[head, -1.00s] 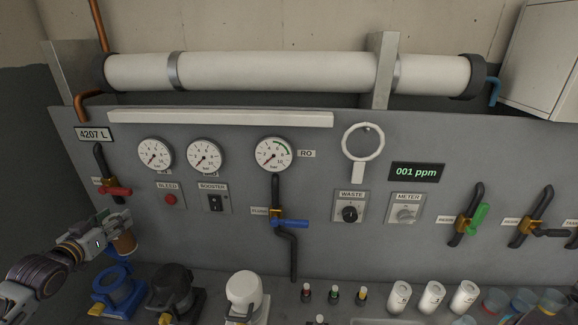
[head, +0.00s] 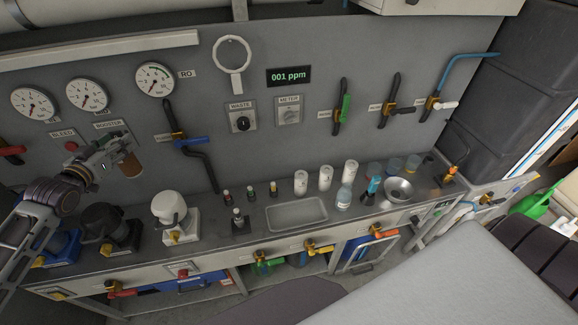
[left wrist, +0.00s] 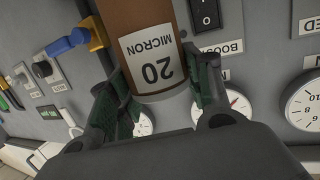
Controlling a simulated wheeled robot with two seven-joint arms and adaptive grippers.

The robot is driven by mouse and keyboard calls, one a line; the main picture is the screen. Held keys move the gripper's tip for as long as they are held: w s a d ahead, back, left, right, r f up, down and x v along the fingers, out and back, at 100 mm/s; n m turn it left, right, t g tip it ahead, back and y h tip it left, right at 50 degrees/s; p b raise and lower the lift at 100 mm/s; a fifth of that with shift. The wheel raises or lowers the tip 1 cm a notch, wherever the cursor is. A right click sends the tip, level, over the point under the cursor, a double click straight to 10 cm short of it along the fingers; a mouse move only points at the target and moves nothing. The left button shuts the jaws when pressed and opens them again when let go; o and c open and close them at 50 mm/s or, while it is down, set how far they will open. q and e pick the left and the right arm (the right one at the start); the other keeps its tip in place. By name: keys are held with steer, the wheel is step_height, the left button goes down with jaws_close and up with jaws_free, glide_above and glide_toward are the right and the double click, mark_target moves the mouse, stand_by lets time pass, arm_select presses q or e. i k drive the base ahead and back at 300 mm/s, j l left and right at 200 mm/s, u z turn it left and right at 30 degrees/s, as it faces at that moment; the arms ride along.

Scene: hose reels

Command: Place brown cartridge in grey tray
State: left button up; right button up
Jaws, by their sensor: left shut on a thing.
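The brown cartridge (head: 131,166) hangs below my left gripper (head: 122,150) at the left of the head view, in front of the panel near the booster switch and above the bench. In the left wrist view, my left gripper (left wrist: 160,88) is shut on the brown cartridge (left wrist: 133,18), with one green-padded finger on each side. Its white label reads "20 MICRON" and appears upside down. The shallow grey tray (head: 297,212) lies on the bench, well to the right of the cartridge, and looks empty. My right gripper is not in view.
A blue housing (head: 62,247), a black housing (head: 108,230) and a white housing (head: 172,212) stand on the bench left of the tray. Small vials (head: 250,193) stand between. White bottles (head: 325,178) stand behind the tray; a metal bowl (head: 398,190) is farther right.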

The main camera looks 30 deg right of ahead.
mark_target(296, 216)
steer(key=k+l+z, duration=0.65)
steer(key=l+z, duration=0.15)
steer(key=z, duration=0.15)
